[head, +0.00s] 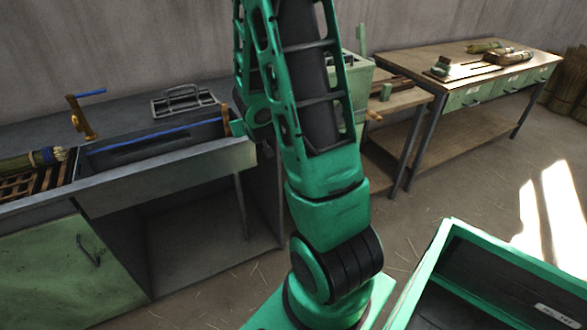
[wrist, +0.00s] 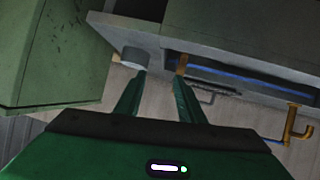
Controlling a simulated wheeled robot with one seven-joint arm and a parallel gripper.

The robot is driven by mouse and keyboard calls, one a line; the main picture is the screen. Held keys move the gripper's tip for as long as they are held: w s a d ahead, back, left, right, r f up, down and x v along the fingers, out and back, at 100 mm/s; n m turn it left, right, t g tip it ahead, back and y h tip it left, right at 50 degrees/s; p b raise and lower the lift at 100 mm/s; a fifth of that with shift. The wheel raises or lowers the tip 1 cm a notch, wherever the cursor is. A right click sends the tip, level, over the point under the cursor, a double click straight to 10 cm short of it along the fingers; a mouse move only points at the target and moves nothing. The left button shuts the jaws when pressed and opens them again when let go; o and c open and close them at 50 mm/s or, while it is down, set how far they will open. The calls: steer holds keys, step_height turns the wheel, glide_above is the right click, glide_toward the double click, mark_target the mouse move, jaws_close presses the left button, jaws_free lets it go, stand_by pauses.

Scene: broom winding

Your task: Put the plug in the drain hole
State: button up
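A small grey cylinder (wrist: 135,58), which looks like the plug, stands on the grey counter beside the end of the sink in the wrist view. In the head view my arm hides that spot. My gripper (wrist: 161,77) is open, with its two green fingers apart and nothing between them. The cylinder shows just beyond the left fingertip; I cannot tell the gap between them. The sink (head: 150,143) is a long basin with a blue strip along it. The drain hole is hidden in both views.
A brass tap (head: 82,118) with a blue handle stands at the sink's left end. Bundled stalks (head: 30,160) lie on the left. A green machine (head: 357,85) stands right of the counter. A green bin (head: 480,265) is at lower right.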

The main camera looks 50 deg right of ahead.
steer(key=s+a+r+g+y, duration=0.2)
steer(key=s+a, duration=0.3)
steer(key=s, duration=0.6)
steer(key=s+a+r+m+g+y, duration=0.1)
steer(key=s+a+g, duration=0.4)
steer(key=s, duration=0.6)
steer(key=s+a+r+g+y, duration=0.3)
steer(key=s+a+r, duration=0.2)
steer(key=s, duration=0.7)
steer(key=shift+a+g+y, duration=0.3)
steer(key=shift+y, duration=0.1)
steer(key=shift+s, duration=0.1)
steer(key=shift+w+f, duration=0.25)
steer(key=shift+w, duration=0.35)
